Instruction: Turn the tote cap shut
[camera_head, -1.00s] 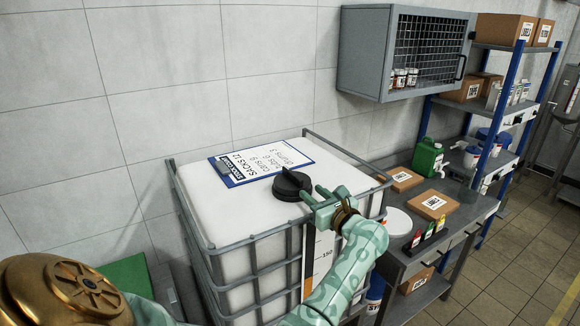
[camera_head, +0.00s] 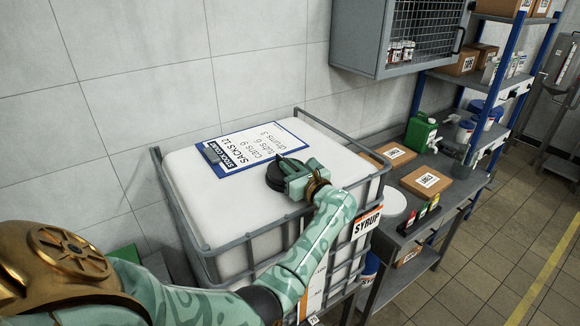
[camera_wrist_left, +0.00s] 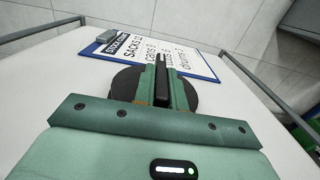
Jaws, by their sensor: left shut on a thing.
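The white tote (camera_head: 215,205) stands in a grey cage against the wall. Its black round cap (camera_head: 273,176) sits on the top face, near the middle. My left gripper (camera_head: 297,176) is over the cap, with its fingers closed on the cap's raised bar. In the left wrist view the black bar (camera_wrist_left: 161,82) stands between the two green fingers, and the cap's disc (camera_wrist_left: 122,84) shows on both sides of them. The gripper hides part of the cap in the head view. My right gripper is not in view.
A blue clipboard (camera_head: 213,155) with a stock count sheet lies on the tote beside the cap. The cage rail (camera_head: 240,243) runs along the tote's top edge. A grey bench with cardboard boxes (camera_head: 425,181) and a green jug (camera_head: 420,132) stands to the right.

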